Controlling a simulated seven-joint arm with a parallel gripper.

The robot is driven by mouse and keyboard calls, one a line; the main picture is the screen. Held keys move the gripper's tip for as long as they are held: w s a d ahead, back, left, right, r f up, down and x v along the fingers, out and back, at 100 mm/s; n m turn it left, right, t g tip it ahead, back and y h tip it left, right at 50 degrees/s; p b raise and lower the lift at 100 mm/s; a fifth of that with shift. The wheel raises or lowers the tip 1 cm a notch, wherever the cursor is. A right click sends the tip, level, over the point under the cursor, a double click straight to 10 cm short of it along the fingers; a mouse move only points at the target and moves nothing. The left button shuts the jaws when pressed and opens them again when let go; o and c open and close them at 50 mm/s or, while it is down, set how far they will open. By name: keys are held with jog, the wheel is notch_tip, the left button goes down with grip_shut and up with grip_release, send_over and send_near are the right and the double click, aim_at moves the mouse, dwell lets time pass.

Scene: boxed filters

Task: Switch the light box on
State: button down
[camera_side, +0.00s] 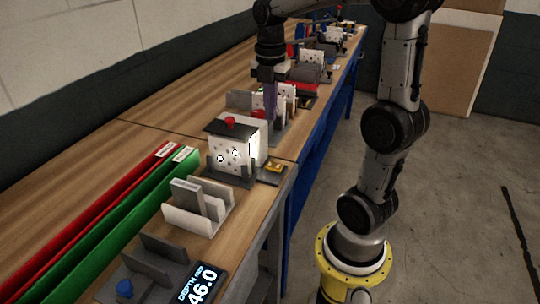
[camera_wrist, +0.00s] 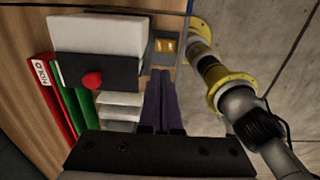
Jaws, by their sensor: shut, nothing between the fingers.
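The light box (camera_side: 238,148) stands near the bench's front edge, with a dark top, a red knob (camera_side: 230,121) and a pale dotted plate in front. Its right side looks bright white; I cannot tell whether it is lit. A yellow switch (camera_side: 274,168) sits on a dark base at its right foot. In the wrist view the light box (camera_wrist: 95,35) is upper left and the switch (camera_wrist: 164,45) is just right of it. My gripper (camera_side: 270,118) is shut and empty, above and behind the box. Its purple fingers (camera_wrist: 160,74) appear apart from the switch.
A red bin (camera_side: 110,210) and a green bin (camera_side: 125,235) lie left of the box. A grey rack (camera_side: 200,205) with filters and a depth display (camera_side: 203,284) stand in front. More racks and fixtures (camera_side: 308,70) line the bench behind my gripper.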

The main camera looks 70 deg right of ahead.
aim_at(271, 165)
jog(key=shift+f, duration=0.15)
notch_tip(271, 165, down, 14)
jog(key=shift+r, duration=0.1)
dwell(0.6)
dwell(0.5)
jog(key=shift+s, duration=0.15)
jog(key=shift+s+r, duration=0.1)
jog(key=shift+s, duration=0.5)
notch_tip(271, 165, up, 14)
dwell(0.5)
jog(key=shift+w+d, duration=0.15)
jog(key=shift+w, duration=0.6)
